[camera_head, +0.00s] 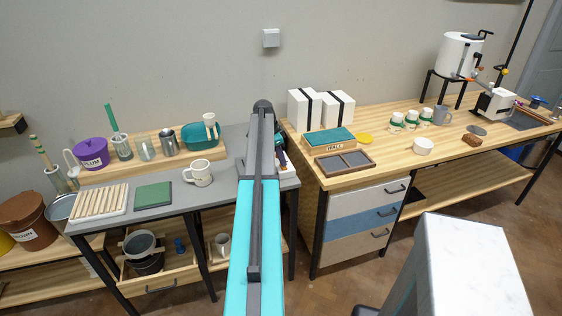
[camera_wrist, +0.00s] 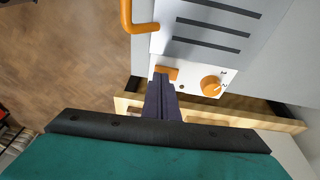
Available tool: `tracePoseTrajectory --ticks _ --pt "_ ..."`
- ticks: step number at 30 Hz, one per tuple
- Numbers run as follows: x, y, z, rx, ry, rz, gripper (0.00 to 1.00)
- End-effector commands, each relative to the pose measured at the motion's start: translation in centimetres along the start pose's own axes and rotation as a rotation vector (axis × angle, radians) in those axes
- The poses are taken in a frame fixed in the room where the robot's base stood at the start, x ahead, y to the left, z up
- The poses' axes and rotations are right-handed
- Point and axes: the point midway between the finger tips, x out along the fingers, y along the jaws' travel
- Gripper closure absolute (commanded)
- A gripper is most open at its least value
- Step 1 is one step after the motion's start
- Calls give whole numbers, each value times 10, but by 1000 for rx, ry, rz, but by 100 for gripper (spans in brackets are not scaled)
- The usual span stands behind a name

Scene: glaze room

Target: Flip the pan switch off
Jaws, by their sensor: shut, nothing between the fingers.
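An orange switch (camera_wrist: 167,73) sits on the white front panel of a slotted unit (camera_wrist: 190,72) in the wrist view. My gripper (camera_wrist: 160,78) is shut and empty. Its dark fingertips are right at the switch's near edge and cover part of it. I cannot tell whether they touch it, or which way the switch is set. To the right of the switch is an orange dial (camera_wrist: 211,86) with number marks. In the head view my arm hides most of the unit; only a white corner (camera_head: 290,174) shows beside the arm.
An orange handle (camera_wrist: 128,18) sticks out left of the unit. In the head view a white mug (camera_head: 199,173) stands on the grey table left of my arm, and a wooden workbench (camera_head: 385,150) is to the right.

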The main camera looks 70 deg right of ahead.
Motion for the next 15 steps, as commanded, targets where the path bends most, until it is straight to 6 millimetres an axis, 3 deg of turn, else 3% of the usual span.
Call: tracePoseTrajectory --ticks 6,15 --pt "-33 -2 -6 -4 0 -11 100" --pt "-65 -6 -5 -3 0 -15 100"
